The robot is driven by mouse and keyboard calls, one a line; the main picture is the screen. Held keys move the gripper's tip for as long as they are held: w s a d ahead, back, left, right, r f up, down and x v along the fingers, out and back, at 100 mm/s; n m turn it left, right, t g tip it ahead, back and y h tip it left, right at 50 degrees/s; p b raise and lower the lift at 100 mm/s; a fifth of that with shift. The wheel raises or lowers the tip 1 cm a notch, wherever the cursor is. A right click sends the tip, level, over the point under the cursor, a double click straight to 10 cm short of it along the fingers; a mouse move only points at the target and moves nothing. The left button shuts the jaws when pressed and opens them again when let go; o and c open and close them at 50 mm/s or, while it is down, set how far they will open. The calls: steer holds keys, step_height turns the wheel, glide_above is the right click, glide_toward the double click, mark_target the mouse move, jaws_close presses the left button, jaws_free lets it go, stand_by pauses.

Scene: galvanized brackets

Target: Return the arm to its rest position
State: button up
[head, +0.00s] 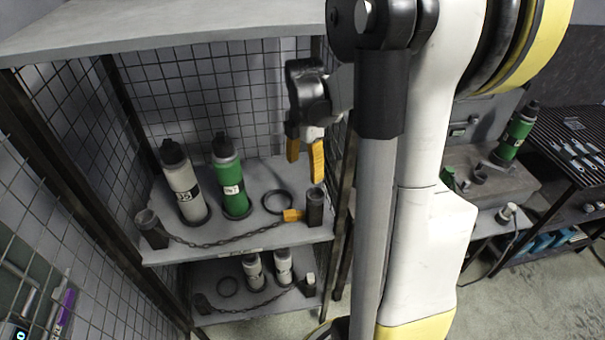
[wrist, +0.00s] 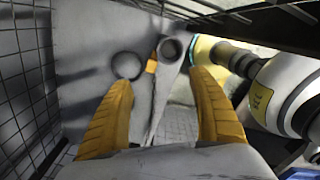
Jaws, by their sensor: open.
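My gripper (head: 305,160) has yellow-orange fingers and hangs above the right part of the upper shelf (head: 255,180) in the head view. In the wrist view its fingers (wrist: 160,115) are spread apart with nothing between them. Below it lies a black ring (head: 278,202), which also shows in the wrist view (wrist: 127,66). An orange piece (head: 293,215) sits beside a dark cup-like post (head: 314,207) at the shelf's front right corner. A green bottle (head: 231,180) and a grey bottle (head: 184,183) stand upright to the left of my gripper.
A chain (head: 225,242) hangs along the shelf's front edge. A lower shelf (head: 245,298) holds two pale bottles. Wire mesh walls and a grey top panel (head: 160,28) enclose the shelves. At right, another green bottle (head: 516,133) stands by a bench near a dark rack with tools.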

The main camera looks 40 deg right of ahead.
steer(key=shift+s+d+r, duration=0.1)
steer(key=shift+s+r, duration=0.05)
steer(key=shift+r, duration=0.1)
steer(key=shift+f, duration=0.1)
